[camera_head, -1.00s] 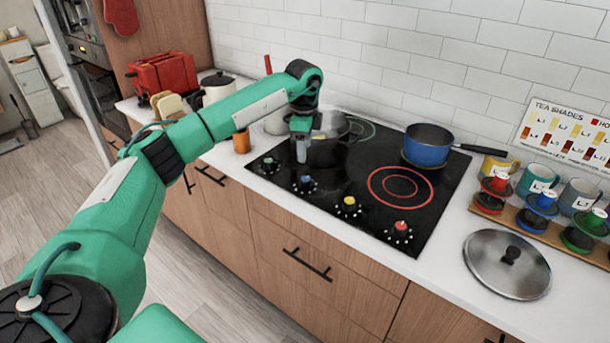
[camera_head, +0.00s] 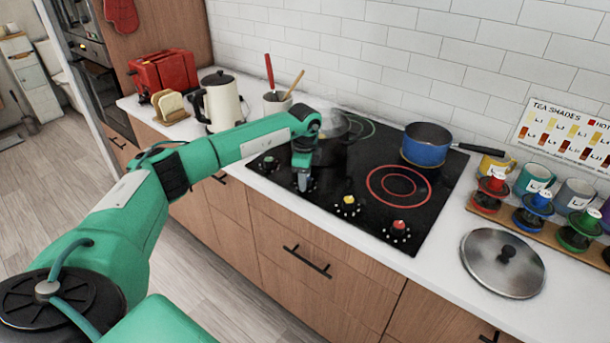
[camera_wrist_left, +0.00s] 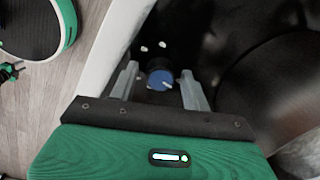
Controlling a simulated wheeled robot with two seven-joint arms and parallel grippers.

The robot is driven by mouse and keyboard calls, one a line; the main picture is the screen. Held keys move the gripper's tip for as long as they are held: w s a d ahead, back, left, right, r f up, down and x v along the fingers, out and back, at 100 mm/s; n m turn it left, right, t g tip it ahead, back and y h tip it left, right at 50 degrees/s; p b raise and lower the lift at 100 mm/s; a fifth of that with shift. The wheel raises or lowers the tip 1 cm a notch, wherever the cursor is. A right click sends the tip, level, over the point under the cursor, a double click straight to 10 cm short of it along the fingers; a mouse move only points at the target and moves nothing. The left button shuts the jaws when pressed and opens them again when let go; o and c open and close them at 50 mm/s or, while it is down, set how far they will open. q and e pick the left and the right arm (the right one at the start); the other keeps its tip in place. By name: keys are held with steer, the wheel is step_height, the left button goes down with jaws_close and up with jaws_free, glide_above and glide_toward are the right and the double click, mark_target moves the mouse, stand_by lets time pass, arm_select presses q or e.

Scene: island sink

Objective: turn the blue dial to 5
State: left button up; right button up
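The blue dial (camera_wrist_left: 160,79) shows in the left wrist view on the black cooktop, with a pale pointer mark towards its lower right and white dots around it. My left gripper (camera_wrist_left: 158,84) is open, with one finger on each side of the dial; I cannot tell whether the fingers touch it. In the head view my left gripper (camera_head: 303,183) points down over the dial and mostly hides it. The cooktop (camera_head: 375,160) also carries a green dial (camera_head: 268,163), a yellow dial (camera_head: 348,200) and a red dial (camera_head: 398,226). My right gripper is not in view.
A dark pot (camera_head: 345,150) stands behind my left gripper. A blue saucepan (camera_head: 427,150) sits on the back right burner. A kettle (camera_head: 222,105) and red toaster (camera_head: 165,75) are at left.

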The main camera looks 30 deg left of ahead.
arm_select(q)
steer(key=c, duration=0.7)
steer(key=shift+c, duration=0.2)
